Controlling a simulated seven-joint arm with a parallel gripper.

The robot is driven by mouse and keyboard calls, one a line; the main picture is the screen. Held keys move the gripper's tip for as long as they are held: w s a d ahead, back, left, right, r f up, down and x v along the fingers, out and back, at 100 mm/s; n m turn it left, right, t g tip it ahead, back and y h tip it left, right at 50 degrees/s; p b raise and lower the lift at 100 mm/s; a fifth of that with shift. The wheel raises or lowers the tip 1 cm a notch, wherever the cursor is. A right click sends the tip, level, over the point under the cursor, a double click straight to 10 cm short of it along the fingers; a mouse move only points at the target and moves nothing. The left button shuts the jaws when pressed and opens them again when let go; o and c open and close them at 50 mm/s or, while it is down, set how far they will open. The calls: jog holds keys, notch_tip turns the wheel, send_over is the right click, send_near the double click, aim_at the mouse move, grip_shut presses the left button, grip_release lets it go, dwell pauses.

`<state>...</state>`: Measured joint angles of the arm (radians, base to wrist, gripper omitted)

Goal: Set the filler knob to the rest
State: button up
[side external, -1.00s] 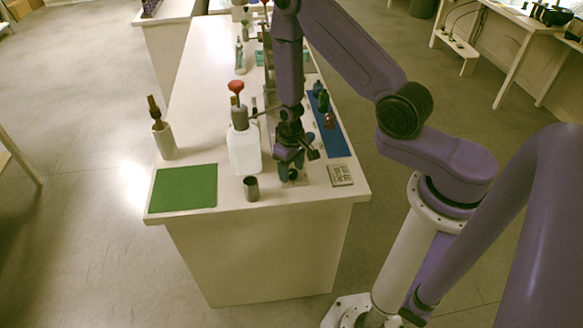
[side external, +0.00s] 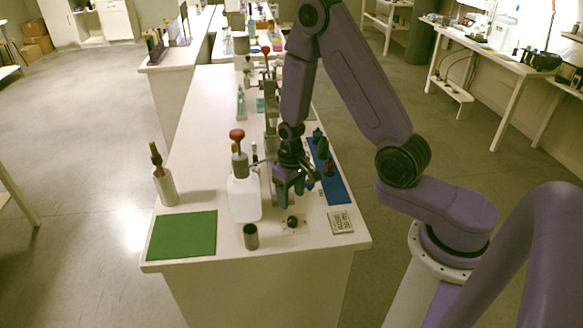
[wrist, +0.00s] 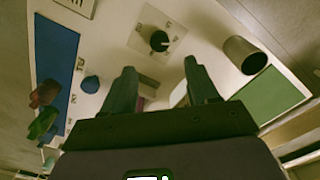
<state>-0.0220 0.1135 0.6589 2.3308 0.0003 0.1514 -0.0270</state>
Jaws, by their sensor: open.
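The filler knob is a small black round knob (side external: 292,221) on a pale square plate near the front edge of the bench. In the wrist view the knob (wrist: 159,41) sits on its plate (wrist: 176,35), with small dark marks around it too small to read. A thin lighter line crosses its top, but I cannot tell which mark it points at. My gripper (side external: 289,202) is open and empty, above and slightly behind the knob. In the wrist view its two fingers (wrist: 160,70) point toward the knob, which lies clear of them, ahead of the tips.
A grey cup (side external: 250,236) and a white bottle with a red-topped pump (side external: 244,199) stand left of the knob. A green mat (side external: 182,235) lies farther left. A printed card (side external: 341,222) and a blue strip with small items (side external: 335,187) are at the right.

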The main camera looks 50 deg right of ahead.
notch_tip(320, 180, up, 9)
dwell(0.5)
jog(key=s+a+r+n, duration=0.6)
jog(key=s+a+n, duration=0.1)
jog(key=s, duration=0.1)
jog(key=s+r+n, duration=0.2)
jog(key=s+n, duration=0.1)
jog(key=s, duration=0.4)
jog(key=s+r+n, duration=0.2)
jog(key=s+n, duration=0.1)
jog(key=s, duration=0.5)
jog(key=shift+s+a+r, duration=0.2)
jog(key=shift+s+r, duration=0.1)
jog(key=shift+r, duration=0.1)
